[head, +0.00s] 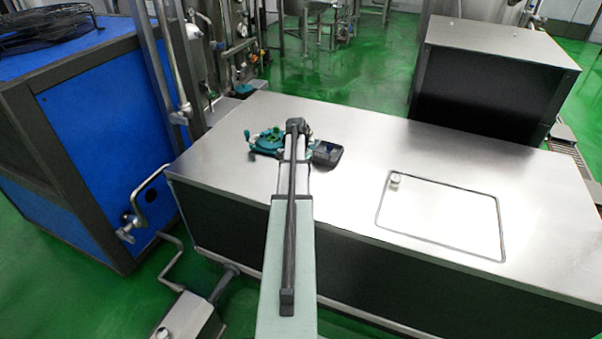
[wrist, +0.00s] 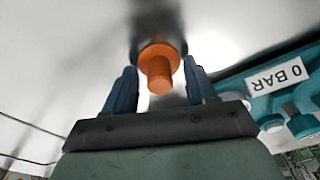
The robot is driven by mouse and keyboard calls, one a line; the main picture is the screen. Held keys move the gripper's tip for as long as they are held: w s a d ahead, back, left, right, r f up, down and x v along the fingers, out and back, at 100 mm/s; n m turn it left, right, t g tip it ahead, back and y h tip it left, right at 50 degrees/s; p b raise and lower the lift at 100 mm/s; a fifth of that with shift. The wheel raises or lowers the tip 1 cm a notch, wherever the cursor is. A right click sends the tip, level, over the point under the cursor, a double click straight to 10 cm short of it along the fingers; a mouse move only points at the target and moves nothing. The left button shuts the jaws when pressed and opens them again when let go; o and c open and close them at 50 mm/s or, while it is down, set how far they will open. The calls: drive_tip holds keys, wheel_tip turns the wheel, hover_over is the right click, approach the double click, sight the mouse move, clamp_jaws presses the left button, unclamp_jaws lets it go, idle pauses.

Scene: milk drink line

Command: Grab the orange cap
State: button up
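The orange cap (wrist: 160,66) shows in the wrist view, with a round flange and a narrower stub facing the camera. It lies on or just over the steel surface, ahead of and between the fingers. My gripper (wrist: 160,84) is open, with one blue finger on each side of the cap and a visible gap on both sides. In the head view, my arm hides the cap, and my gripper's fingers cannot be made out.
A teal fixture (wrist: 270,90) with a "0 BAR" label is close right of my gripper; the teal device (head: 268,141) also shows in the head view. A dark box (head: 327,153) stands beside my arm.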

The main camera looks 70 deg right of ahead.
clamp_jaws()
idle(0.3)
drive_tip(key=shift+r, duration=0.1)
